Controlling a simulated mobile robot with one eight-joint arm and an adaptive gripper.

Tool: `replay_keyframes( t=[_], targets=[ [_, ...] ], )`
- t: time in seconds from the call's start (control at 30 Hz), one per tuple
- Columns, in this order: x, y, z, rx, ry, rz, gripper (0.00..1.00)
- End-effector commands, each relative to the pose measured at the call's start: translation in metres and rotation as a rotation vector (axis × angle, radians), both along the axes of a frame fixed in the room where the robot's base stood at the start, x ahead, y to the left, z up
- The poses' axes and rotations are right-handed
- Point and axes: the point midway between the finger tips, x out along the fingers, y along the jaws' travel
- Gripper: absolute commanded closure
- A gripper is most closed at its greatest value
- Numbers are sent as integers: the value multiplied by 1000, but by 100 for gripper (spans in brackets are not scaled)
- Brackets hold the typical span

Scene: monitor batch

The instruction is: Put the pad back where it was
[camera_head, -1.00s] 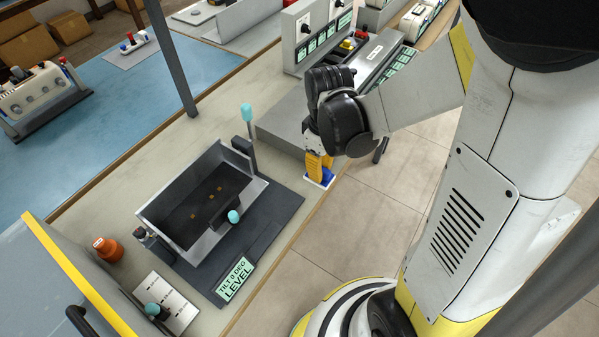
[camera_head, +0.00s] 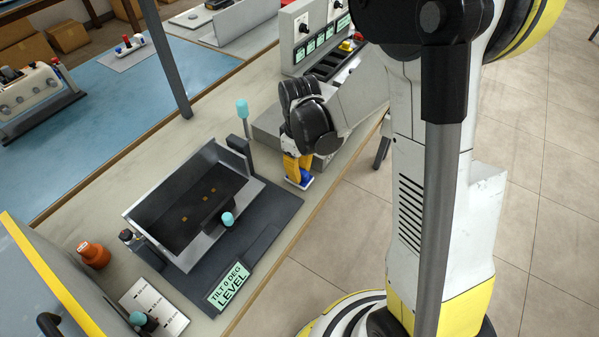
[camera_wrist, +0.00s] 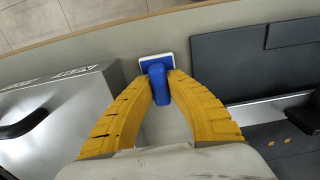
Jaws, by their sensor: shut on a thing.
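My gripper (camera_head: 298,170) has yellow fingers and points down near the front edge of the bench. In the wrist view, the fingers (camera_wrist: 161,85) are shut on the blue handle of the pad (camera_wrist: 157,66). The pad has a pale, flat plate under the blue grip. In the head view, the pad (camera_head: 299,182) shows as a small blue and white piece below the fingertips. I cannot tell whether it touches the bench or hangs just above it.
A grey tilting tray (camera_head: 228,160) stands on a dark base beside the gripper, with a sign (camera_head: 229,285) reading "TILT 0 DEG LEVEL". A grey console (camera_head: 325,72) is behind. An orange object (camera_head: 94,255) and a white card (camera_head: 155,306) are at lower left.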

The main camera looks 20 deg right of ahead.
Motion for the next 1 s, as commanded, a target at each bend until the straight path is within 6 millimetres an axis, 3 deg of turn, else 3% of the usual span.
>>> replay_keyframes(
  t=[0.13, 0.17, 0.2, 0.6, 1.0],
  targets=[
    [0, 0, -5, 0, 0, 0, 100],
    [0, 0, -4, 0, 0, 0, 74],
    [0, 0, -3, 0, 0, 0, 65],
    [0, 0, 5, 0, 0, 0, 65],
    [0, 0, 91, 0, 0, 0, 65]
  ],
)
